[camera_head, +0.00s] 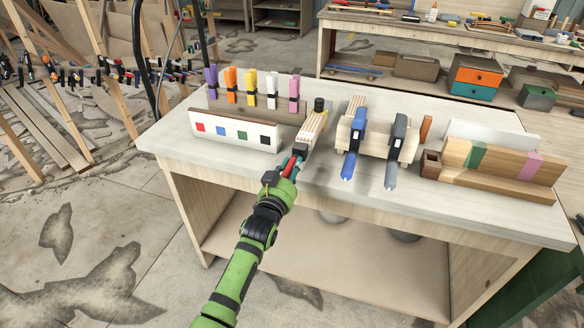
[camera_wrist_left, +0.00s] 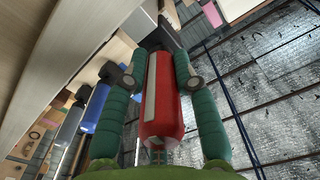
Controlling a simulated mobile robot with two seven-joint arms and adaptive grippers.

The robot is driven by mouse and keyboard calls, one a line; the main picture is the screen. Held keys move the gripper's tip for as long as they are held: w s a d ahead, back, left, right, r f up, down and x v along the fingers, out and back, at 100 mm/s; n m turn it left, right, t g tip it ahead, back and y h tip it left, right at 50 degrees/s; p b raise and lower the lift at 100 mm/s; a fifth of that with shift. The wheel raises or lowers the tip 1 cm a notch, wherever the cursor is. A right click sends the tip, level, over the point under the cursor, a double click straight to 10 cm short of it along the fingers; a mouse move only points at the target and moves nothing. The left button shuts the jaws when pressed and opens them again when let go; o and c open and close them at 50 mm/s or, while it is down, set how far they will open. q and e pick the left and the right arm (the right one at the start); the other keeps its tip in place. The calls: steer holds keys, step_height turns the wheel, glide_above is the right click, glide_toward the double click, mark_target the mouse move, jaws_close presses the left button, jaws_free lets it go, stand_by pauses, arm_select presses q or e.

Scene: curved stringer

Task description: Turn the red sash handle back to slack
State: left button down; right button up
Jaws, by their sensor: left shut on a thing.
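The red sash handle (camera_wrist_left: 165,105) fills the middle of the left wrist view, lying lengthwise between the two green fingers of my left gripper (camera_wrist_left: 158,75). The fingers are shut on it from both sides. In the head view my left gripper (camera_head: 288,168) is at the front edge of the bench, and only a little of the red handle (camera_head: 291,163) shows between its fingers. Behind it the red handle's clamp meets a pale wooden piece (camera_head: 314,128). How far the handle is turned cannot be told. My right gripper is not in view.
A blue-handled clamp (camera_head: 349,162) and a grey-handled clamp (camera_head: 392,170) stick out just right of my gripper. A white board with coloured squares (camera_head: 236,131) stands to the left. Several coloured spring clamps stand behind it. A wooden block holder (camera_head: 495,185) is at the right.

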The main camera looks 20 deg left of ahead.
arm_select(q)
steer(key=shift+a+r, duration=0.1)
steer(key=shift+r, duration=0.05)
steer(key=c, duration=1.1)
jaws_free()
steer(key=shift+o, duration=0.6)
steer(key=shift+w+f, duration=0.1)
steer(key=shift+f, duration=0.1)
steer(key=shift+s, duration=0.55)
steer(key=s, duration=1.1)
steer(key=shift+a, duration=0.25)
